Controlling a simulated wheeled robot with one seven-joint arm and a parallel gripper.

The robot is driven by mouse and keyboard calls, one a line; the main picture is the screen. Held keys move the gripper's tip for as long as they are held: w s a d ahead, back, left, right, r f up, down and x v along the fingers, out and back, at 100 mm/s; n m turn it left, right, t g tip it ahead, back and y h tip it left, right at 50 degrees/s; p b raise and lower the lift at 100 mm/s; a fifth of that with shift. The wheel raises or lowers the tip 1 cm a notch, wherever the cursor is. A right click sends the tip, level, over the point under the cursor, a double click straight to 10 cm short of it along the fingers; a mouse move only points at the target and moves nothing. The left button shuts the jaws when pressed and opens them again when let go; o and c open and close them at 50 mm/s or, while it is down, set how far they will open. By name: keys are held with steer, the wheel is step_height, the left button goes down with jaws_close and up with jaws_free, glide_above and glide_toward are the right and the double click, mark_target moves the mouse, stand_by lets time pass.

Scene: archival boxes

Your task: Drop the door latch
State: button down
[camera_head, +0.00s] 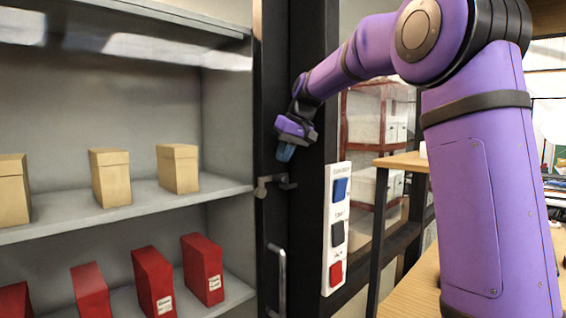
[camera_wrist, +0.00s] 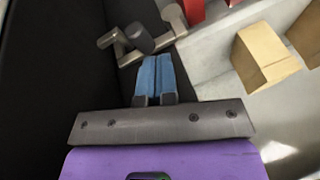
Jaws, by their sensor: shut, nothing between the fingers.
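The door latch (camera_head: 272,183) is a small grey metal piece on the dark door frame, at the edge of the shelf cabinet. Its bar lies roughly level in the head view. In the wrist view the latch (camera_wrist: 140,38) shows just beyond my fingertips, with a rounded knob and bar ends. My gripper (camera_head: 286,153) is shut and empty, a little above the latch and pointing down. Its two blue fingers (camera_wrist: 155,72) lie side by side in the wrist view. I see a small gap to the latch in the head view; contact cannot be told.
A vertical pull handle (camera_head: 281,278) is below the latch. A white switch panel (camera_head: 337,228) with blue, dark and red switches is to the right. The cabinet holds tan boxes (camera_head: 110,178) above and red boxes (camera_head: 153,281) below. A wooden table (camera_head: 408,292) stands at right.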

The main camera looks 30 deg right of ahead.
steer(key=s+a+r, duration=0.1)
steer(key=s+a, duration=0.1)
steer(key=s, duration=1.3)
steer(key=shift+a+r, duration=0.2)
steer(key=shift+a, duration=0.05)
steer(key=shift+s, duration=0.1)
steer(key=s+a+f+h, duration=0.1)
steer(key=s+f, duration=0.3)
steer(key=s, duration=0.3)
steer(key=s+a+f+t+h, duration=0.1)
steer(key=s+f, duration=0.3)
steer(key=s, duration=0.3)
steer(key=s+a+f+h, duration=0.1)
steer(key=s+f, duration=0.4)
steer(key=s, duration=0.3)
steer(key=shift+a+m+t, duration=0.25)
steer(key=shift+m+t, duration=0.05)
steer(key=shift+m, duration=0.1)
